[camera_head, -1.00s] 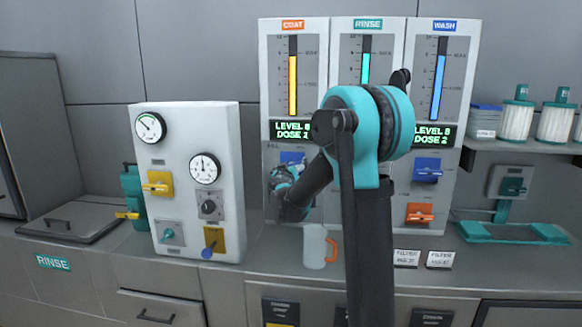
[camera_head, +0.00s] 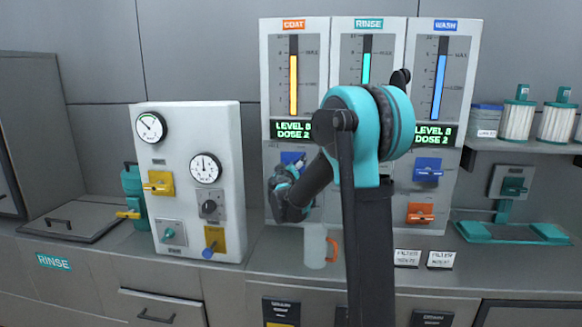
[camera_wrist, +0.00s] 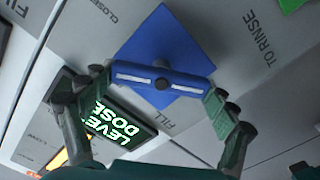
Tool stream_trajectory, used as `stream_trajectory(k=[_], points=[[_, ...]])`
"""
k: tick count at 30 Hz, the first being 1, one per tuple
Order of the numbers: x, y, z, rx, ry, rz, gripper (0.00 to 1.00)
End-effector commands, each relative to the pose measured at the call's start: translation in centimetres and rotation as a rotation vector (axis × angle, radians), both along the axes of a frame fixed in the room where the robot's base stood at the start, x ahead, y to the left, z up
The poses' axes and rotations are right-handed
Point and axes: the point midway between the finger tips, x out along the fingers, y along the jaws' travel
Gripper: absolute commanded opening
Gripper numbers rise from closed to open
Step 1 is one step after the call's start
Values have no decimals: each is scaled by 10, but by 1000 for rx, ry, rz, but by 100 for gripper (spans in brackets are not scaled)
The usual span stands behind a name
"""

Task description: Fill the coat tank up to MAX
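The COAT tank panel (camera_head: 266,90) is at the left of three tank panels in the head view. Its yellow column (camera_head: 293,85) stands close to the MAX mark, and its display (camera_head: 291,130) reads LEVEL 8, DOSE 2. My gripper (camera_head: 285,172) is at the blue valve below that display, and my arm partly hides it. In the wrist view the blue handle (camera_wrist: 190,80) lies diagonally across its square blue plate (camera_wrist: 165,45). My gripper (camera_wrist: 158,82) has one finger at each end of the handle and appears shut on it. FILL is printed on the panel beside the plate.
The RINSE and WASH (camera_head: 441,75) panels stand to the right. A pale mug (camera_head: 315,246) with an orange handle stands below the COAT panel. A white gauge box (camera_head: 190,230) is at the left, and a shelf with filters (camera_head: 516,120) at the right.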

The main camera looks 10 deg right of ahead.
Motion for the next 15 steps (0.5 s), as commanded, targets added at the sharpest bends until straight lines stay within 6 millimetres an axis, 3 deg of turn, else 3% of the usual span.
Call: stream_trajectory(k=[3,15], points=[[0,0,0,0,0,0,100],[-4,1,0,1,0,1,100]])
